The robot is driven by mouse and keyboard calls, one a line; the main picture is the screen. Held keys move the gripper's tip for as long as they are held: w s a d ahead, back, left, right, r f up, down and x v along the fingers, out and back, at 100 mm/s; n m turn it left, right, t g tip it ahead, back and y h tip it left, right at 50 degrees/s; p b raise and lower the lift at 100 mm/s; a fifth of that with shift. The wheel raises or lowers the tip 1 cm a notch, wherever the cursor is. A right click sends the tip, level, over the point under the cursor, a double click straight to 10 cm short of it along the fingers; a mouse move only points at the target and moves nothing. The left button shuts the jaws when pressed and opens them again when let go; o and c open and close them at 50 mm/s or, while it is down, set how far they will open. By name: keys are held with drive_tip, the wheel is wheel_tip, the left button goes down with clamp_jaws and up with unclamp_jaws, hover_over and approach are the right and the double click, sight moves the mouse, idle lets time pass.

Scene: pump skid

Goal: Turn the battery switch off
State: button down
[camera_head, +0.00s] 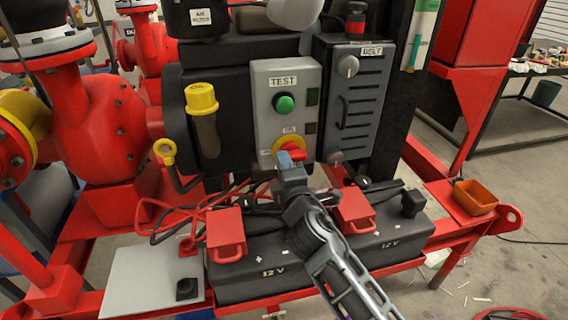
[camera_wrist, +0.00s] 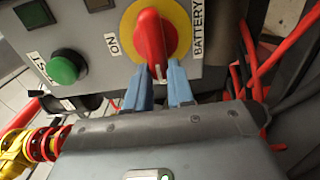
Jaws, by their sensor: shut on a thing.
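The battery switch (camera_wrist: 152,38) is a red rotary handle on a round yellow plate (camera_wrist: 180,22), with labels "ON" and "BATTERY" beside it in the wrist view. In the head view the switch (camera_head: 296,153) sits low on the grey panel (camera_head: 271,75), below the green TEST button (camera_head: 285,103). My gripper (camera_wrist: 160,72) has its two blue fingers on either side of the lower end of the red handle, shut on it. In the head view my gripper (camera_head: 287,160) covers part of the switch.
Right of the panel is a dark BELT box (camera_head: 352,95) with knobs. Two black 12 V batteries with red terminal covers (camera_head: 226,232) lie below, with red and black cables around them. A yellow-capped filler (camera_head: 201,99) stands left. An orange tray (camera_head: 474,197) is at right.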

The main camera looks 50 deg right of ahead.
drive_tip(key=shift+a, duration=0.1)
drive_tip(key=c, duration=1)
unclamp_jaws()
drive_tip(key=shift+b+v, duration=0.95)
drive_tip(key=shift+v, duration=2.9)
drive_tip(key=shift+f, duration=0.1)
